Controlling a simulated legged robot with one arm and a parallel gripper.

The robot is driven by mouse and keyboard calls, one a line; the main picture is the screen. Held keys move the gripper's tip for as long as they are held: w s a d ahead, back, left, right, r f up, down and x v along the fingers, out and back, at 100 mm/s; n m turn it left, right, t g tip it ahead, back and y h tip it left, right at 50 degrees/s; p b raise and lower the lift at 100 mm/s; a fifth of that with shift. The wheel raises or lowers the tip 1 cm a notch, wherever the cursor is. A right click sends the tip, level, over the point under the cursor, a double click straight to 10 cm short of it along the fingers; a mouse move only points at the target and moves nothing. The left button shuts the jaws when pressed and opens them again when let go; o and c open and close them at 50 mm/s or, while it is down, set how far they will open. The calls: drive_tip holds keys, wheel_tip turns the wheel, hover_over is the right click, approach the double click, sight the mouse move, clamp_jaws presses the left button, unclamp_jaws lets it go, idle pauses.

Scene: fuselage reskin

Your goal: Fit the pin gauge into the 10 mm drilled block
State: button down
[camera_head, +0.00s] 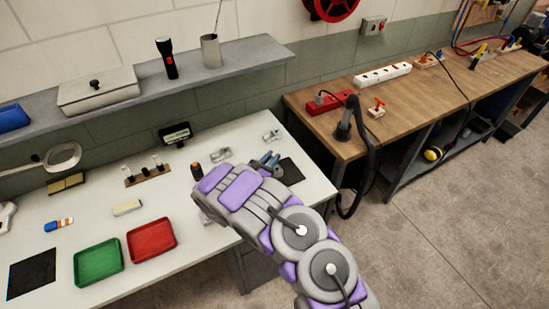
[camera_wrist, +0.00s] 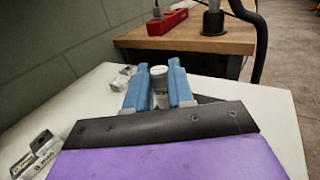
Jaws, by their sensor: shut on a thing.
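My gripper (camera_wrist: 160,88) is shut on a pale grey cylinder, which I take to be the pin gauge (camera_wrist: 159,74), between its blue fingers. In the head view my gripper (camera_head: 270,160) is over the right end of the white table, and the gauge cannot be made out. One grey metal block (camera_wrist: 36,152), with a marking ending in "mm", lies at the lower left of the wrist view. Another block (camera_wrist: 122,78) is just left of the fingers. Two blocks, near (camera_head: 221,155) and far (camera_head: 271,135), show in the head view. I cannot tell which is 10 mm. The gauge's lower end is hidden.
A wooden rack (camera_head: 148,176) with upright pins, a red tray (camera_head: 152,241) and a green tray (camera_head: 98,262) stand on the white table, left of my arm. A dark mat (camera_head: 290,171) lies by my gripper. A wooden bench (camera_head: 420,95) stands beyond the table's right edge.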

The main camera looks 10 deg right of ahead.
drive_tip(key=shift+a, duration=0.25)
drive_tip(key=shift+d, duration=0.45)
drive_tip(key=shift+a+f, duration=0.1)
drive_tip(key=shift+f, duration=0.05)
drive_tip(key=shift+a+f, duration=0.25)
drive_tip(key=shift+b, duration=0.3)
drive_tip(key=shift+d+f, duration=0.15)
drive_tip(key=shift+r, duration=0.25)
drive_tip(key=shift+d+b, duration=0.25)
drive_tip(key=shift+b, duration=0.15)
